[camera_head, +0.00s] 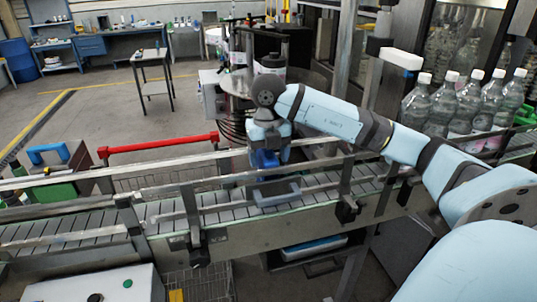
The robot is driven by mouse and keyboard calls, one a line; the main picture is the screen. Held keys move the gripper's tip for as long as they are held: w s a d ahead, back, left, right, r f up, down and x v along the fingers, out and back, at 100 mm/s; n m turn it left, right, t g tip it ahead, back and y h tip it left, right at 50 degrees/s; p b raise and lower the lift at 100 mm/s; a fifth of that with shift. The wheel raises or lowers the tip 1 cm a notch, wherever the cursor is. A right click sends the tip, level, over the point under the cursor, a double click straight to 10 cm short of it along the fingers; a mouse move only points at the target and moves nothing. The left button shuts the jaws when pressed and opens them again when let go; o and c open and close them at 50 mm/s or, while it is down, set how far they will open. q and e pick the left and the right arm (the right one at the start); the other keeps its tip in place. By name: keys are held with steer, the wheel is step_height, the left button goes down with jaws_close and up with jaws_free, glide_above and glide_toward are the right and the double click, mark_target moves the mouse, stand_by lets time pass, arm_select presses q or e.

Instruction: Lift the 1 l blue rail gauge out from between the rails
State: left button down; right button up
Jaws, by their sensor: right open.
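A blue-grey, frame-like piece, apparently the rail gauge (277,194), sits between the guide rails over the conveyor belt (165,211), near the middle of the camera_head view. My right gripper (268,161) points down just above and behind it and is open. A darker blue part shows at the gripper's fingers; I cannot tell whether it belongs to the gripper or the gauge. The near rail (230,205) passes close to the gauge. Whether the fingers touch the gauge is not clear. My left gripper is not in view.
Several clear bottles (467,98) with white caps stand on the conveyor at the right. A red bar (160,145) lies behind the line. A blue handled object (48,153) is at the far left. A control box with buttons (95,287) is at the front left.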

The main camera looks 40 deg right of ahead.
steer(key=c, duration=1.2)
steer(key=shift+r+p, duration=2.6)
steer(key=shift+r, duration=1.6)
step_height(320, 180, up, 2)
steer(key=shift+p, duration=0.3)
step_height(320, 180, up, 5)
steer(key=shift+r, duration=0.1)
